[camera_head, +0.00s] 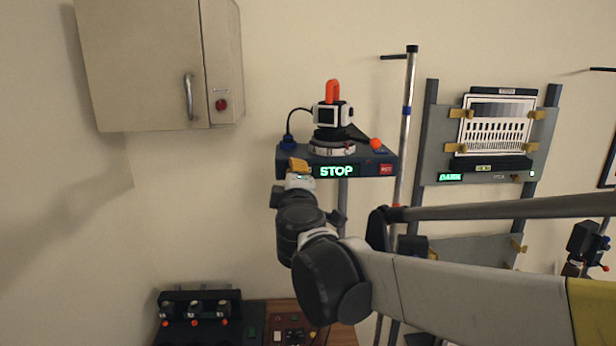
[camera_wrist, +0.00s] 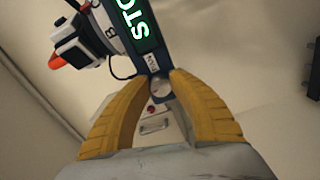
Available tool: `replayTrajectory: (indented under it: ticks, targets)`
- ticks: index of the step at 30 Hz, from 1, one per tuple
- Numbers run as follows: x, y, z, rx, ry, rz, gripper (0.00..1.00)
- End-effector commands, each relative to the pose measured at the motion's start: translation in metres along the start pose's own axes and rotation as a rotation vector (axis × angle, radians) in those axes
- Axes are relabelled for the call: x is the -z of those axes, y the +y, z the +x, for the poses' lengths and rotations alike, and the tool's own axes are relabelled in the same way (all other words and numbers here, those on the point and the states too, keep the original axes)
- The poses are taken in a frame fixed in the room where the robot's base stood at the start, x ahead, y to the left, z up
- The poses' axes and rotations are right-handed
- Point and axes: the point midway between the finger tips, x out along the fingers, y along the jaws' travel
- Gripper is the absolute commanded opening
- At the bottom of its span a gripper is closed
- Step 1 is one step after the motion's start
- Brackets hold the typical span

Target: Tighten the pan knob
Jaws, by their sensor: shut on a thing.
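The camera head (camera_head: 333,118) stands on a dark blue console (camera_head: 352,168) with a lit green STOP display (camera_head: 336,171). My gripper (camera_head: 298,165) is at the console's left front end. The console and camera head also show above the fingers in the wrist view.
An orange-tipped lever (camera_head: 376,143) and a red button (camera_head: 386,169) are at the console's right. A vertical pole (camera_head: 406,120) stands beside it, with a chart board (camera_head: 500,125) farther right. A wall cabinet (camera_head: 150,65) hangs upper left.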

Motion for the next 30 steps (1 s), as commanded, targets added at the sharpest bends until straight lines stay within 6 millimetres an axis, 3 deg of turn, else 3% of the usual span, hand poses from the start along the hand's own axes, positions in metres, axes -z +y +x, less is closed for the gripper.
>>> replayTrajectory:
  ticks: [21,22,23,24,30]
  targets:
    - [0.0005,0.0008,0.0005,0.0,0.0,0.069,0.0]
    - [0.0005,0.0007,0.0005,0.0,0.001,0.069,0.34]
    - [0.0005,0.0007,0.0005,0.0,0.001,0.069,0.43]
    - [0.0005,0.0006,0.0004,0.0,0.0,0.069,0.48]
    - [0.0003,0.0002,0.0002,0.0,0.0,0.069,0.48]
